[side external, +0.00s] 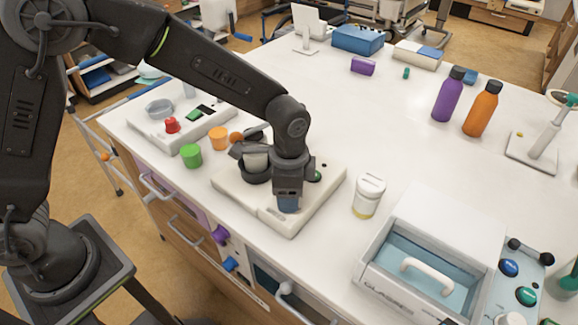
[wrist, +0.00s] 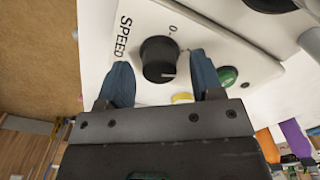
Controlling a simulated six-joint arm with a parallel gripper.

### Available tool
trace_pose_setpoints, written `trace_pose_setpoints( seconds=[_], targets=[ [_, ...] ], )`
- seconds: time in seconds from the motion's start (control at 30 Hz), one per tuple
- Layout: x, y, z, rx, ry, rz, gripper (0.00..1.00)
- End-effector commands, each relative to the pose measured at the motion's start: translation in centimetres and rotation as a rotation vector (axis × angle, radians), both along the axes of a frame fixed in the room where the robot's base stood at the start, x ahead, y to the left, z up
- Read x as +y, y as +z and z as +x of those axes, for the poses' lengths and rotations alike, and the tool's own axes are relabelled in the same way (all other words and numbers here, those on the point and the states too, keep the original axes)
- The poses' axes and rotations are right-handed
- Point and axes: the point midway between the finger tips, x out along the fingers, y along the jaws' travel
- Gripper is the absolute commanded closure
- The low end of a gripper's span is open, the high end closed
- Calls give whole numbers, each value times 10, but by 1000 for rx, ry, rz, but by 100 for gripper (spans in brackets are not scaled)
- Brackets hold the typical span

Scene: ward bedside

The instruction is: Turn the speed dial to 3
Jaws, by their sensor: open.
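The black speed dial (wrist: 158,50) shows in the wrist view on a white panel, beside the printed word SPEED. A "0" mark is printed above it, and a pale pointer line on the dial is toward its lower side in that view. Other numbers are not visible. My gripper (wrist: 160,66) is open, with one blue finger on each side of the dial. I cannot tell whether either finger touches it. In the side view my gripper (side external: 289,203) is low over the front of the white device (side external: 318,203) and hides the dial.
A green button (wrist: 228,75) and a partly covered yellow part (wrist: 182,98) are close to the right finger. A white-lidded jar (side external: 369,195) stands right of the device. Green (side external: 191,155) and orange (side external: 218,138) cups stand to its left.

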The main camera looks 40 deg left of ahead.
Motion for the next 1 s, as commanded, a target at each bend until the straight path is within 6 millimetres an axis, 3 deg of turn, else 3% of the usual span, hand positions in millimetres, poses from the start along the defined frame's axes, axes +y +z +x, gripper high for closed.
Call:
trace_pose_setpoints(
  seconds=[0.5,0.7,1.0],
  targets=[
    [0,106,0,-5,0,-2,40],
    [0,126,0,-2,0,-1,40],
    [0,129,0,-1,0,-1,40]
  ],
)
